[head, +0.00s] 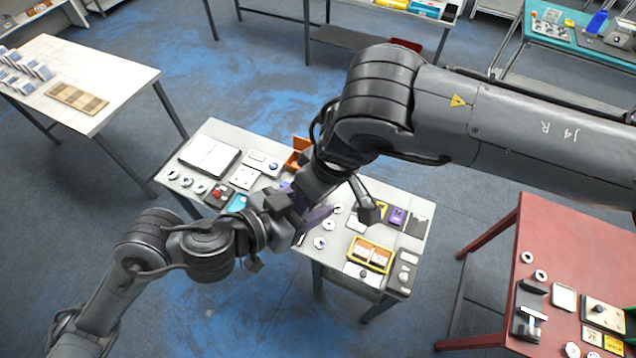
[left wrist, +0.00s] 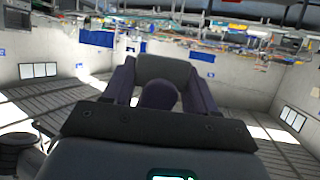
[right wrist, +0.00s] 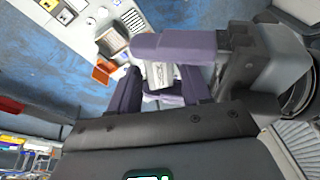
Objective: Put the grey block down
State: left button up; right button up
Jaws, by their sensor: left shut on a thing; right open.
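My left gripper (left wrist: 160,78) is shut on the grey block (left wrist: 165,68), which shows between its purple fingers in the left wrist view. In the right wrist view, a pale grey face of the block (right wrist: 158,74) with dark print shows beside the left gripper's purple finger. My right gripper (right wrist: 160,88) is open, with its fingers on either side of that face; I cannot tell whether they touch it. In the head view the two grippers meet above the middle of the white table (head: 335,248), and the block is hidden there.
The white table carries a white tray (head: 209,156), an orange bin (head: 297,158), a yellow tray (head: 370,254), several white rings and small boxes. A red table (head: 490,290) stands at the right. Another white table (head: 110,70) is at the far left.

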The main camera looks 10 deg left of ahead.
jog(key=shift+a+f, duration=0.15)
jog(key=shift+f, duration=0.2)
jog(key=c, duration=0.7)
pick_arm(q)
jog(key=o, duration=0.7)
pick_arm(e)
grip_shut()
pick_arm(q)
jog(key=o, duration=0.5)
